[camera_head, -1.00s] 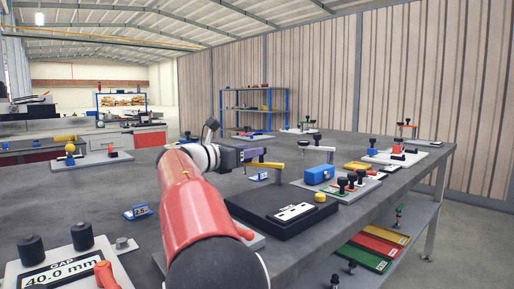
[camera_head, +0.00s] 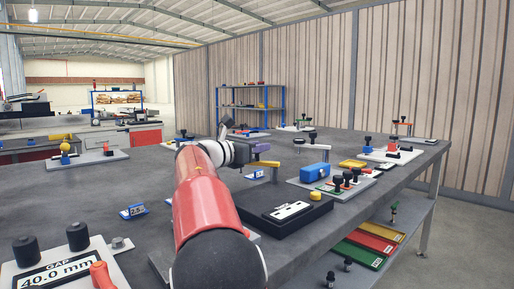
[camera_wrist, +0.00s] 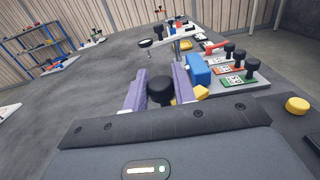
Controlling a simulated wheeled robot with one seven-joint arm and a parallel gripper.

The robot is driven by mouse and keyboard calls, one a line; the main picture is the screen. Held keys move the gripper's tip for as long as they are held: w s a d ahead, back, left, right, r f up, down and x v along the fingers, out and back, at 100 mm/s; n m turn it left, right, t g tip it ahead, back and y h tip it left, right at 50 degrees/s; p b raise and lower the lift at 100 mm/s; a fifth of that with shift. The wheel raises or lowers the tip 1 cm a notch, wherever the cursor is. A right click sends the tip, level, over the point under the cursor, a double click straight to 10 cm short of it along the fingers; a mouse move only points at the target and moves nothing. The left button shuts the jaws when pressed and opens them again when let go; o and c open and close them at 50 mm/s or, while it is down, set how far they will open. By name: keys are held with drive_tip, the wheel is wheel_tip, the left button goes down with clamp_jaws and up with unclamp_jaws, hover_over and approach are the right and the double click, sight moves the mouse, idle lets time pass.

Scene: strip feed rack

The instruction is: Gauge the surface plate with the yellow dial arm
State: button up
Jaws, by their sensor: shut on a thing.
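My gripper (camera_head: 263,155) is shut on the black knob (camera_wrist: 160,90) of the yellow dial arm (camera_head: 267,163). In the wrist view its purple fingers (camera_wrist: 160,88) stand on either side of the knob, and a bit of the yellow arm (camera_wrist: 201,91) shows to their right. In the head view the yellow arm reaches right from the fingers and has a short downward part at its end. The black surface plate (camera_head: 262,207) lies nearer, with a white label and a yellow button (camera_head: 316,196). Whether the dial arm touches the plate cannot be told.
A silver arm with a black knob (camera_head: 299,141) stands behind. Blue cards (camera_head: 133,211) lie on the bench. A gap gauge (camera_head: 58,274) sits front left.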

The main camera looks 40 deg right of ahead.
clamp_jaws()
drive_tip(key=shift+s, duration=0.1)
drive_tip(key=s+n+t+y+b, duration=0.1)
drive_tip(key=s+n+t+y, duration=0.2)
drive_tip(key=n+t+y, duration=0.5)
drive_tip(key=s+a+n+t+y+b, duration=0.1)
drive_tip(key=s+n+t+y, duration=0.2)
drive_tip(key=n+t+y, duration=0.5)
drive_tip(key=shift+s+n+y, duration=0.4)
drive_tip(key=shift+n+y, duration=0.5)
drive_tip(key=shift+y, duration=0.7)
drive_tip(key=shift+a+r, duration=0.1)
drive_tip(key=o, duration=0.9)
unclamp_jaws()
